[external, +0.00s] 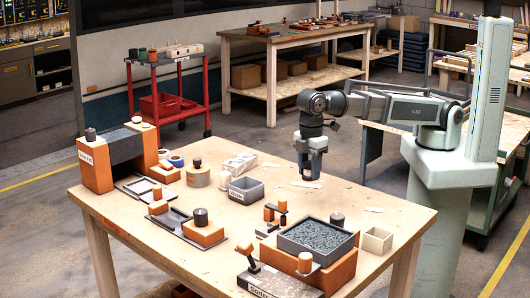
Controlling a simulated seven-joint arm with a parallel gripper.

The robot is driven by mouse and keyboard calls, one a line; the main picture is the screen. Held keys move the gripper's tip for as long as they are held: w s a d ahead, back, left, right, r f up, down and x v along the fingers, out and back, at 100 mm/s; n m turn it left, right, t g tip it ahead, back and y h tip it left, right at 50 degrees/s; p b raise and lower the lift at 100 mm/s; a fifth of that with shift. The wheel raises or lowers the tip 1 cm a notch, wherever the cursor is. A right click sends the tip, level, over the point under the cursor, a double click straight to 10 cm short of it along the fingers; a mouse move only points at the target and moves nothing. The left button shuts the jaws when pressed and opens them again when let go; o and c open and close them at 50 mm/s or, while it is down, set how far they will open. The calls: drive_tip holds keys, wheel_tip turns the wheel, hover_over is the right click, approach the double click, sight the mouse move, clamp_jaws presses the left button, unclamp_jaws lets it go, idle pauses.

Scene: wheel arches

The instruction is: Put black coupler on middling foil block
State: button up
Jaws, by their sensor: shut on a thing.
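My gripper (312,168) hangs down over the back right of the wooden table, above its surface. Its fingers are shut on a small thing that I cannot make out. Dark, coupler-like cylinders stand on orange blocks: one on the front-middle block (201,216), one by the gravel tray (337,219), and one on the left arch (90,134). Another dark cylinder (197,163) sits on a tan roll. Pale, crinkled blocks (240,163) lie left of my gripper and may be foil. I cannot tell which block is the middling one.
A grey open box (246,190) and a cream open box (377,240) stand on the wooden table (330,192). A gravel-filled tray (316,237) sits on an orange base at the front right. The table around my gripper is mostly clear, with flat pale scraps.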

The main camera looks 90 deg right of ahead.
drive_tip(key=shift+r, duration=0.45)
drive_tip(key=shift+d, duration=0.15)
drive_tip(key=w+d+r+m, duration=0.1)
drive_tip(key=w+d+m, duration=0.2)
drive_tip(key=w+d, duration=0.65)
drive_tip(key=w+d+r+m, duration=0.2)
drive_tip(key=w+d, duration=0.3)
drive_tip(key=d, duration=1)
drive_tip(key=r+n, duration=0.1)
drive_tip(key=n, duration=0.3)
hover_over(241, 159)
drive_tip(key=shift+d+f, duration=0.2)
drive_tip(key=shift+f, duration=4.6)
drive_tip(key=shift+f, duration=0.1)
drive_tip(key=o, duration=1)
